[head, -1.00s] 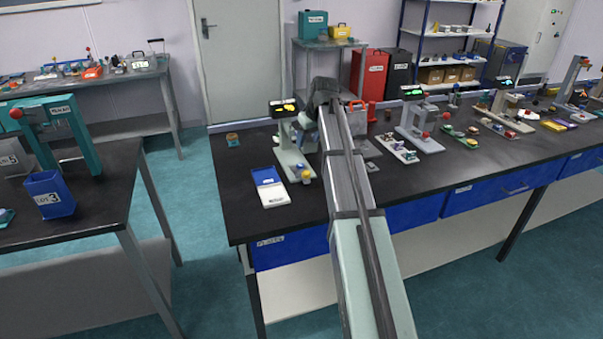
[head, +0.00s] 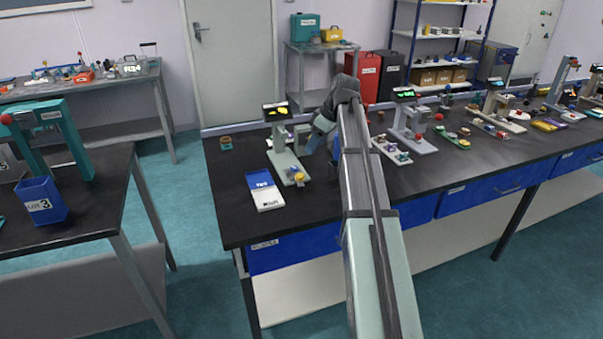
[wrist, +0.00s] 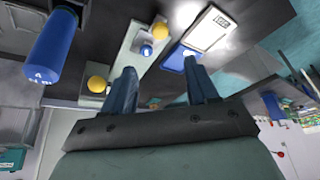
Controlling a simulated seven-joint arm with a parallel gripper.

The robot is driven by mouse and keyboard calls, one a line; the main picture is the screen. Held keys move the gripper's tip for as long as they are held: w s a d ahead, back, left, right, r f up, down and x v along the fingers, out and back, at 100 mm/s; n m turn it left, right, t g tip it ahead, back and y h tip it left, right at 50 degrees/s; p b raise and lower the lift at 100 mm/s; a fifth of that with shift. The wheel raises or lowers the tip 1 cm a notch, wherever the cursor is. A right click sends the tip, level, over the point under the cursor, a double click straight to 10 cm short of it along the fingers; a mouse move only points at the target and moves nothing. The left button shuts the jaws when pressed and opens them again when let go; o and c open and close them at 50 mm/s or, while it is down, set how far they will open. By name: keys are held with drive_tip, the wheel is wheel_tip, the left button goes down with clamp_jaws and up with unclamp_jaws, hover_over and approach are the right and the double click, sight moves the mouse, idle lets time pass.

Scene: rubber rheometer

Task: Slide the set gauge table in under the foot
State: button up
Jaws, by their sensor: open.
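A pale green gauge stand (head: 283,158) with a dark display on top stands at the bench's left part. A small yellow round part with a purple-blue piece (head: 297,177) sits at the front end of its base. In the wrist view this yellow part (wrist: 159,30) and the stand's base (wrist: 128,52) lie beyond the fingertips. I cannot tell which piece is the gauge table, and the foot is not clearly visible. My gripper (head: 310,146) is just right of the stand's column. Its two blue fingers (wrist: 162,78) are apart with nothing held between them.
A blue-and-white booklet or box (head: 264,190) lies left of the stand's base. A blue cylinder (wrist: 52,48) and another yellow knob (wrist: 97,84) show left of the fingers in the wrist view. Another gauge stand (head: 411,135) is farther right. The bench front is clear.

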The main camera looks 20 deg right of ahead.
sight(300, 175)
drive_tip(key=shift+n, duration=0.5)
drive_tip(key=x, duration=1.3)
drive_tip(key=shift+s+a+f, duration=0.1)
drive_tip(key=shift+a+f, duration=0.05)
drive_tip(key=shift+f, duration=0.3)
clamp_jaws()
